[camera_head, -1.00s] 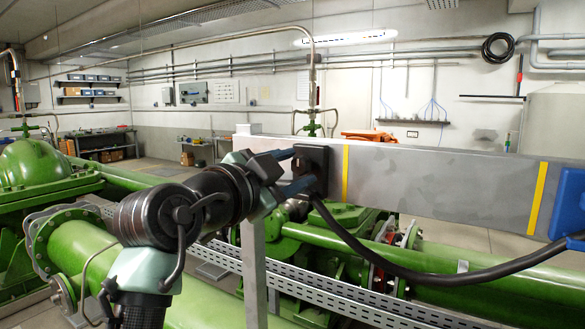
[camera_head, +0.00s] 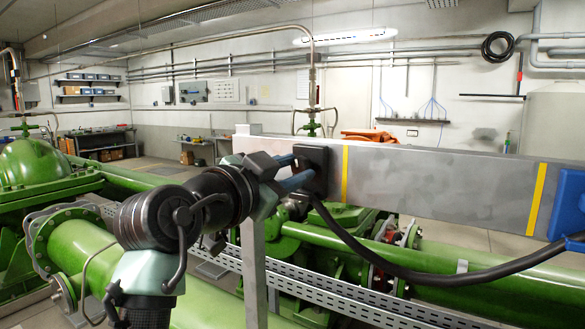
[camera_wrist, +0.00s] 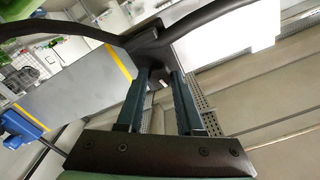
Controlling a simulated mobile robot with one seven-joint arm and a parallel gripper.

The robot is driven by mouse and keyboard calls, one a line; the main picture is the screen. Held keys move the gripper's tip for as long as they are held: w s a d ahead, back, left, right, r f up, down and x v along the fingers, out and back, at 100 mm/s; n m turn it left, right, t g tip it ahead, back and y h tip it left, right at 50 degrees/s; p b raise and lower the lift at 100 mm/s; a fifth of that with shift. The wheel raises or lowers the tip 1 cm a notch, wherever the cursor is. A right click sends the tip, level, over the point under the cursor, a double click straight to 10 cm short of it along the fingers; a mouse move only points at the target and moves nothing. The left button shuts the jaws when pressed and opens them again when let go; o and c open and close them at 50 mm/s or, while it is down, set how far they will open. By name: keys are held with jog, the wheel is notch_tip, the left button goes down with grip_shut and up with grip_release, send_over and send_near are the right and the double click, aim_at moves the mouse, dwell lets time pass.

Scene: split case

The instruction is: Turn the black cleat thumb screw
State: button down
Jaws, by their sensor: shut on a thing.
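The black cleat (camera_head: 318,160) is a dark block on the face of the grey beam, left of a yellow stripe. It also shows in the wrist view (camera_wrist: 150,47), with the black cable running out on both sides. My gripper (camera_head: 303,168) reaches the cleat's front from the left, its two blue fingers one above the other in the head view. In the wrist view the fingers (camera_wrist: 158,80) close on the small dark thumb screw (camera_wrist: 157,73) at the cleat. The screw is mostly hidden between the fingertips.
The black cable (camera_head: 400,273) sags from the cleat to a blue block (camera_head: 570,205) at the beam's right end. The grey beam (camera_head: 440,185) spans the right side. Green pipes (camera_head: 90,255) and a perforated tray (camera_head: 350,300) lie below.

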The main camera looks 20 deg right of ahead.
jog(key=n+p, duration=0.1)
jog(key=n, duration=0.4)
jog(key=shift+n, duration=0.3)
jog(key=n+p, duration=0.3)
jog(key=n, duration=0.2)
jog(key=shift+r, duration=0.1)
jog(key=n+p, duration=0.3)
jog(key=n, duration=0.3)
jog(key=shift+n+p, duration=0.3)
jog(key=shift+p, duration=0.1)
jog(key=shift+n+p, duration=1.35)
jog(key=shift+n, duration=0.65)
jog(key=c, duration=0.5)
grip_release()
jog(key=shift+c, duration=0.2)
jog(key=shift+s, duration=0.1)
